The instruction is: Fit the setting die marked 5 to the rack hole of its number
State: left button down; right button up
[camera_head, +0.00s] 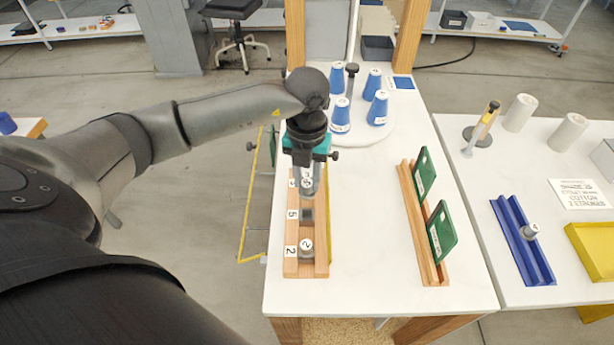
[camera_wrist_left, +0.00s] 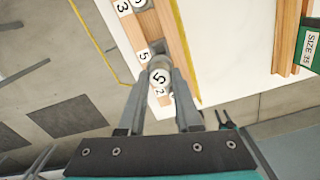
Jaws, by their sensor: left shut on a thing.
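The setting die marked 5 (camera_wrist_left: 159,77) is a grey cylinder with a white numbered top. My left gripper (camera_head: 307,182) is shut on it, with a finger on each side, and holds it over the wooden rack (camera_head: 291,268). In the left wrist view the die lies beside the label 5 (camera_wrist_left: 144,56) and hides part of the rack. In the head view a dark spot (camera_head: 307,214) beside the label 5 (camera_head: 292,214) marks that position. I cannot tell how far the die is from the hole.
A die marked 2 (camera_head: 306,246) stands at the rack's near end. Another die (camera_wrist_left: 139,3) shows near the label 3. Blue cups (camera_head: 341,116) stand on a round white base behind. A wooden holder (camera_head: 429,258) with green plates is to the right. Clear white tabletop lies between.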

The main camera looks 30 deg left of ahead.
aim_at(307, 195)
pick_arm(q)
jog(key=shift+f+b, duration=2.15)
jog(key=shift+f, duration=0.65)
jog(key=shift+f+b, duration=1.1)
jog(key=shift+f, duration=0.5)
dwell(0.9)
jog(key=c, duration=0.5)
grip_release()
jog(key=shift+r, duration=0.15)
